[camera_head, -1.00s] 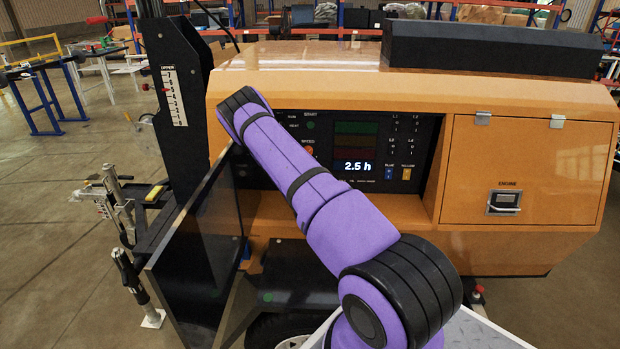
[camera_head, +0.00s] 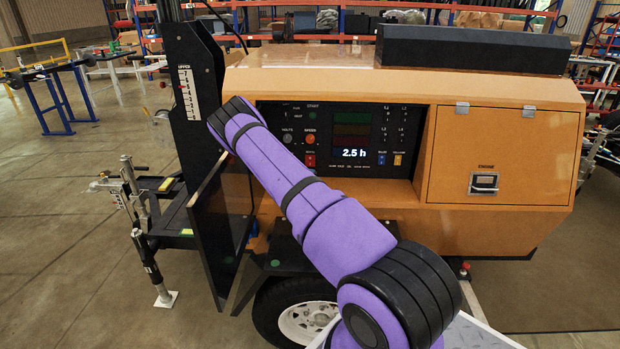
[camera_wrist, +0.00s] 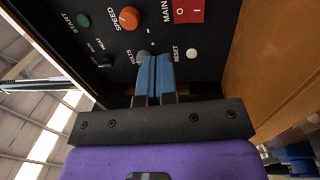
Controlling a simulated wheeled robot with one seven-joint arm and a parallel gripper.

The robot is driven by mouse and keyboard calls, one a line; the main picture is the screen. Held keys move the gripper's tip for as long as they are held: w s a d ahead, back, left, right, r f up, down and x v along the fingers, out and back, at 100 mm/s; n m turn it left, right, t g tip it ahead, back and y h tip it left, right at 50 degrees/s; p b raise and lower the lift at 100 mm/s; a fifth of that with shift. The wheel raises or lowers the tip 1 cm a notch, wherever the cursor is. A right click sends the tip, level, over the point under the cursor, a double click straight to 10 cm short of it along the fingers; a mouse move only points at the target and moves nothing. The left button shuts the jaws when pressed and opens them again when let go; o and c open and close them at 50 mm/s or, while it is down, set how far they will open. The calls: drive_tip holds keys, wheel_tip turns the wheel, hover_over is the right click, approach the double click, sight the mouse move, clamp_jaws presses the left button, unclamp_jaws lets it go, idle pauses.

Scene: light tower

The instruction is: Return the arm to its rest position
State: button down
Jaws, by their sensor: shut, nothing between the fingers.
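My purple and black arm reaches up and left across the head view, its far end in front of the left part of the control panel (camera_head: 350,120). My gripper (camera_wrist: 154,60) shows in the wrist view, with its two blue fingers shut together and nothing between them. The fingertips appear over the panel face, between the orange speed knob (camera_wrist: 128,18) and the white reset button (camera_wrist: 192,54). A grey knob is partly hidden behind them, and I cannot tell whether they touch the panel. In the head view my gripper is hidden behind the arm.
The orange light tower body (camera_head: 300,82) stands ahead, with a closed engine door (camera_head: 500,150). An open dark panel door (camera_head: 218,235) hangs left of my arm. A black mast (camera_head: 192,90), a jack stand (camera_head: 150,265) and a wheel (camera_head: 300,318) are near.

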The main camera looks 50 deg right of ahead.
drive_tip(key=shift+s+a, duration=0.15)
drive_tip(key=shift+a, duration=0.05)
idle(0.4)
